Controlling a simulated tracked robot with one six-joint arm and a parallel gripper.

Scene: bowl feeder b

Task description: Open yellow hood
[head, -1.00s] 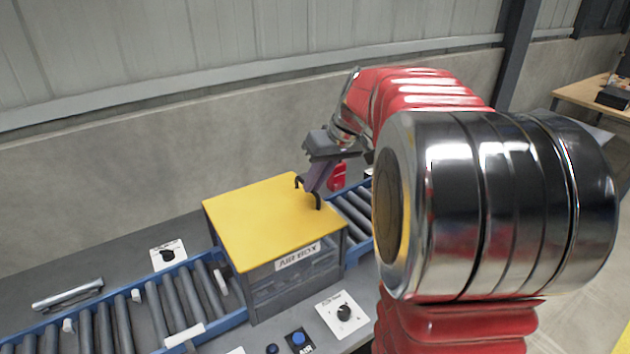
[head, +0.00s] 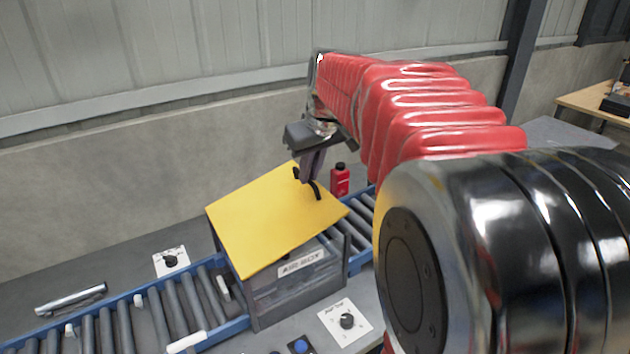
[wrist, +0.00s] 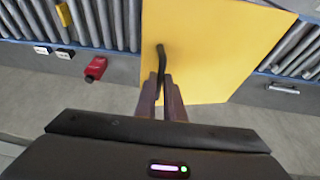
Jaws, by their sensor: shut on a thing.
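The yellow hood (head: 265,220) is a flat lid on a grey box (head: 296,286) labelled "AIR BOX". It is tilted, with its right side raised above the box and a gap showing at the front. A black handle (head: 316,189) stands on its upper right edge. My gripper (head: 310,176) is shut on the handle from above. In the wrist view the yellow hood (wrist: 205,50) fills the middle, and the fingers of my gripper (wrist: 163,85) close around the dark handle (wrist: 161,60). The fingertips' exact contact is partly hidden.
A blue-framed roller conveyor (head: 185,300) runs through the box. A red bottle (head: 340,180) stands behind it. White dial panels (head: 346,319) and (head: 171,261) dial plates flank the box. A metal cylinder (head: 70,298) lies at left. A concrete wall (head: 120,190) stands behind.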

